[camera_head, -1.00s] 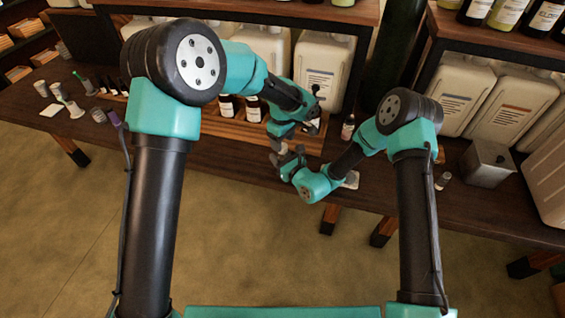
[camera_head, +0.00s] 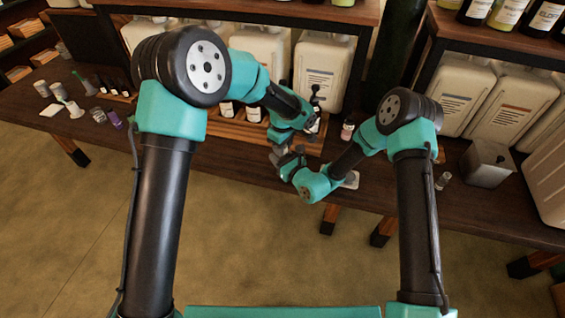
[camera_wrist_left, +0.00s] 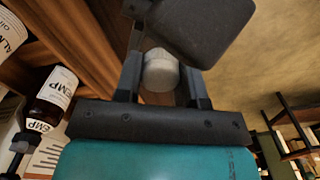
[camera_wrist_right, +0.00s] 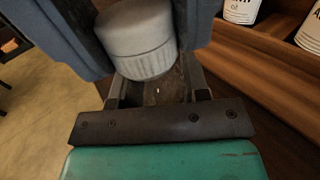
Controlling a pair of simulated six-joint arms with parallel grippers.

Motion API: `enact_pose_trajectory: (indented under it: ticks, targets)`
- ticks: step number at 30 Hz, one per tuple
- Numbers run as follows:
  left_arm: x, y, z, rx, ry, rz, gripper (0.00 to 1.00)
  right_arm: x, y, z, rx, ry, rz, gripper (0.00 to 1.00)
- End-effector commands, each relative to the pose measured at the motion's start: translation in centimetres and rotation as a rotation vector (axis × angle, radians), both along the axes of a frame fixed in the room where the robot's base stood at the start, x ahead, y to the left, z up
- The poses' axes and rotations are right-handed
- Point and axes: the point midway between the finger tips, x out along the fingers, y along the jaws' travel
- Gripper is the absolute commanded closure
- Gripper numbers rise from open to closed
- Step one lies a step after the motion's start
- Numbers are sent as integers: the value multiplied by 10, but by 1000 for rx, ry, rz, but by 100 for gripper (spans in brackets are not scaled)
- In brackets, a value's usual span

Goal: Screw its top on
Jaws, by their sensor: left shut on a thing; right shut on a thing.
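A pale grey round container (camera_wrist_right: 140,40) with a smooth band and a ridged band fills the top of the right wrist view. My left gripper (camera_head: 280,149) and my right gripper (camera_head: 290,163) meet over the front of the bench in the head view. In the left wrist view a whitish ridged round piece (camera_wrist_left: 160,70) sits between the left fingers, which are shut on it. The right fingers are shut on the container in the right wrist view, with large dark fingers flanking it. Whether the top is seated or its threads engage is hidden.
A wooden rack (camera_head: 233,130) with dark bottles stands behind my grippers, with large white canisters (camera_head: 322,75) beyond. A small bottle (camera_head: 347,131) and a metal tin (camera_head: 487,163) stand to the right. Small jars and a purple item (camera_head: 115,119) stand at left.

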Motion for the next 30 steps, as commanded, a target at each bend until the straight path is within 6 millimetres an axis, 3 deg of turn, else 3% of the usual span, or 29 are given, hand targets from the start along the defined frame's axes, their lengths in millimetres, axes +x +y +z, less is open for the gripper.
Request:
enact_pose_trajectory:
  ticks: [4,11,24,30]
  targets:
    - [0,0,0,0,0,0,93,0,0,0,0,0,0,100]
    - [0,0,0,0,0,-74,93,0,0,0,0,0,0,100]
    - [0,0,0,-1,1,-641,93,0,0,0,0,0,0,100]
    - [0,0,0,-1,1,-826,93,0,0,0,0,0,0,100]
